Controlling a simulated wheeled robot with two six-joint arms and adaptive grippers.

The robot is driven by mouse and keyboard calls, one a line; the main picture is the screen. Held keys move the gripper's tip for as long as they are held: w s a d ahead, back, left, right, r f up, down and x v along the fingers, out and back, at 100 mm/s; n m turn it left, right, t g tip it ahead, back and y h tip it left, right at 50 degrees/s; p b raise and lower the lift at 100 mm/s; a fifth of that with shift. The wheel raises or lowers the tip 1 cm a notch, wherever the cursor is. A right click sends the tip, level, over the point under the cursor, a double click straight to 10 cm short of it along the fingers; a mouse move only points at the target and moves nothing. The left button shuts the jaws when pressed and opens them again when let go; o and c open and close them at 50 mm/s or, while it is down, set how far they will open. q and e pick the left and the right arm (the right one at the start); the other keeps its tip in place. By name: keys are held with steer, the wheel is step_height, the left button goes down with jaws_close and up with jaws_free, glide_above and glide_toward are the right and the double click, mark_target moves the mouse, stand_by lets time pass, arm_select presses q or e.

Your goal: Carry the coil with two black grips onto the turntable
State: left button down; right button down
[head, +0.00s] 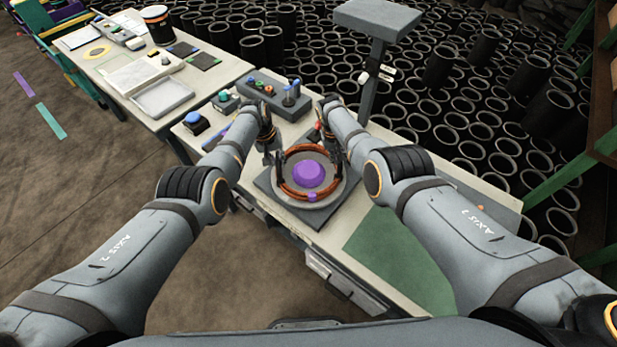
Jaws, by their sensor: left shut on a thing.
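The orange coil (287,184) is a ring with two black grips. It appears around the purple hub (309,174) of the round grey turntable (318,211); I cannot tell whether it rests on the disc or hangs slightly above. My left gripper (272,153) is shut on the coil's left black grip. My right gripper (334,148) is at the coil's right side, by the other black grip; its fingers are too small and dark to tell whether they are shut. The grips are partly hidden by the grippers.
A control box (273,92) with knobs stands behind the turntable. A grey post with a flat top (376,18) rises at the back right. A green mat (402,260) lies clear at the front right. Many black rubber sleeves (440,65) fill the floor behind.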

arm_select(q)
steer(key=shift+w+f+b, duration=0.15)
steer(key=shift+f+b, duration=0.15)
steer(key=shift+f, duration=0.25)
arm_select(e)
steer(key=shift+w+d+f, duration=0.1)
steer(key=shift+f, duration=0.45)
arm_select(q)
steer(key=c, duration=1.4)
jaws_free()
steer(key=shift+r+p, duration=0.2)
steer(key=shift+p, duration=0.1)
arm_select(e)
steer(key=c, duration=1.4)
jaws_free()
steer(key=shift+r, duration=0.2)
arm_select(q)
steer(key=shift+o, duration=0.5)
steer(key=shift+s+r, duration=0.1)
steer(key=shift+s, duration=0.15)
arm_select(e)
steer(key=shift+o, duration=0.5)
steer(key=shift+s+r, duration=0.1)
steer(key=shift+s, duration=0.1)
arm_select(q)
steer(key=shift+w+r, duration=0.1)
steer(key=shift+w, duration=0.05)
arm_select(e)
steer(key=shift+w, duration=0.1)
